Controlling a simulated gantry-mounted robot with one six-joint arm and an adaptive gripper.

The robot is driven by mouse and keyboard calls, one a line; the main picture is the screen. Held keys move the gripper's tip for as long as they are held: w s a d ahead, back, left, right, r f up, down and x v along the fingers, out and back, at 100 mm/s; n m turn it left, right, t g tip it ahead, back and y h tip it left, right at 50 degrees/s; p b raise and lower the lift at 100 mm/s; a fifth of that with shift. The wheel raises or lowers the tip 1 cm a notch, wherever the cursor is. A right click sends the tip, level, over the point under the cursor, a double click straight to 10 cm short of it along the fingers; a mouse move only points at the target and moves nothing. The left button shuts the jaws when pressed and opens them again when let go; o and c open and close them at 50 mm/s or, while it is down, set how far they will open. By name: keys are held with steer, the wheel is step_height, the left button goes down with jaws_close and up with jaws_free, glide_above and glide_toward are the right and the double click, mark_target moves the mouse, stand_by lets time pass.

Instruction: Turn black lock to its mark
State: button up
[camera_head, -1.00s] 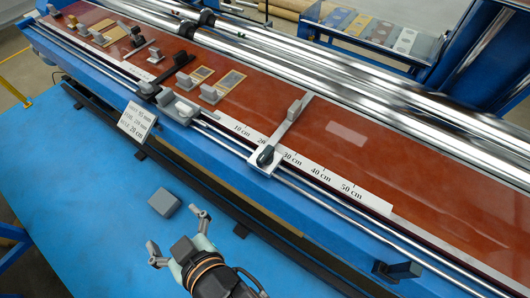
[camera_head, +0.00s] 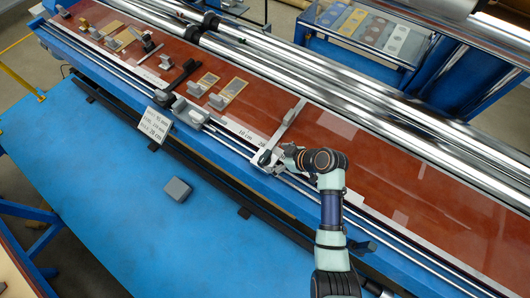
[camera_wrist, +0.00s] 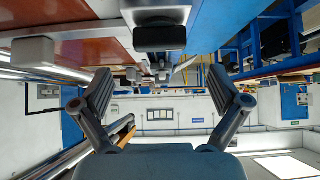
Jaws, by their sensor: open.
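The black lock (camera_head: 264,157) is a dark knob on the grey slider plate (camera_head: 260,169) at the ruler, at the near edge of the red bed. In the wrist view a dark block that looks like the lock (camera_wrist: 160,38) is at top centre, above and beyond the fingertips. My gripper (camera_head: 277,161) is just right of the lock in the head view. In the wrist view my gripper (camera_wrist: 163,88) has its two fingers spread wide with nothing between them. I cannot tell whether a finger touches the lock. My wrist hides the ruler right of it.
A grey bar (camera_head: 290,120) runs from the slider across the red bed (camera_head: 370,160). Steel rods run along the bed's front edge. A sign (camera_head: 155,124) stands at left, and a grey block (camera_head: 177,189) lies on the clear blue surface (camera_head: 110,190).

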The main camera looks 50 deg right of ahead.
mark_target(265, 157)
steer(key=x, duration=0.7)
steer(key=shift+w, duration=0.15)
steer(key=c, duration=1.2)
steer(key=shift+o, duration=0.2)
